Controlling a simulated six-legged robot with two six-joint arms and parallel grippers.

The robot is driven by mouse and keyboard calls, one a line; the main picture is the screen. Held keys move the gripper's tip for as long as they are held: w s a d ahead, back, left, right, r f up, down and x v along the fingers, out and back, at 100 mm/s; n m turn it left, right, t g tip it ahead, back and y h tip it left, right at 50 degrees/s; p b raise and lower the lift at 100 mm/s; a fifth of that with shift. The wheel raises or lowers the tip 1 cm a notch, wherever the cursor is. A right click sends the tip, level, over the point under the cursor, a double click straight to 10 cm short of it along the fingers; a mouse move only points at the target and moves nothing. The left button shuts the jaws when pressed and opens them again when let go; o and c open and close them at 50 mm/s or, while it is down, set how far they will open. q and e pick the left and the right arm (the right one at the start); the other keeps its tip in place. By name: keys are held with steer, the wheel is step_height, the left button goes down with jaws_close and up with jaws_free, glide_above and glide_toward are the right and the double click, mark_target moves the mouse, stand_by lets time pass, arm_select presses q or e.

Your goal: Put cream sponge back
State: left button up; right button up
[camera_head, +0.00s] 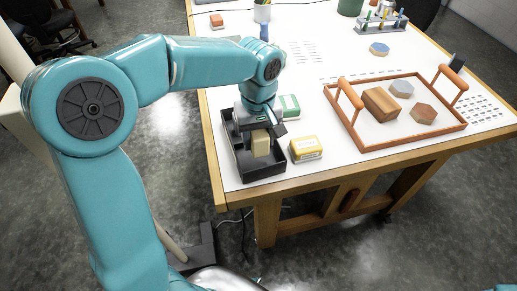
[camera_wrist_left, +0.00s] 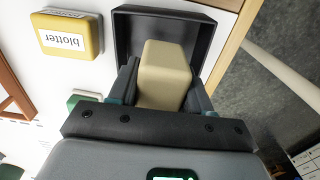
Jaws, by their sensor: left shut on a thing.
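The cream sponge (camera_head: 260,143) is a pale block held upright between the fingers of my left gripper (camera_head: 261,132). In the left wrist view the sponge (camera_wrist_left: 164,75) sits between the two fingers, and my left gripper (camera_wrist_left: 158,98) is shut on it. The black tray (camera_head: 240,160) is a long open box at the table's left edge. The sponge is over or inside this tray; I cannot tell whether it touches the floor of it. My right gripper is not in view.
A yellow block labelled "blotter" (camera_head: 306,149) stands just right of the black tray. A green-and-white block (camera_head: 289,106) lies behind it. An orange-framed tray (camera_head: 398,143) with handles holds wooden blocks further right. The table's left edge is close to the black tray.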

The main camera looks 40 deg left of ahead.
mark_target(258, 160)
arm_select(q)
step_height(258, 160, down, 4)
steer(key=shift+s+a+f, duration=0.1)
steer(key=shift+f, duration=0.15)
steer(key=shift+w+f, duration=0.2)
steer(key=shift+f, duration=0.15)
steer(key=shift+s, duration=0.15)
steer(key=shift+f, duration=0.1)
steer(key=o, duration=0.9)
steer(key=shift+f, duration=0.1)
steer(key=shift+o, duration=0.2)
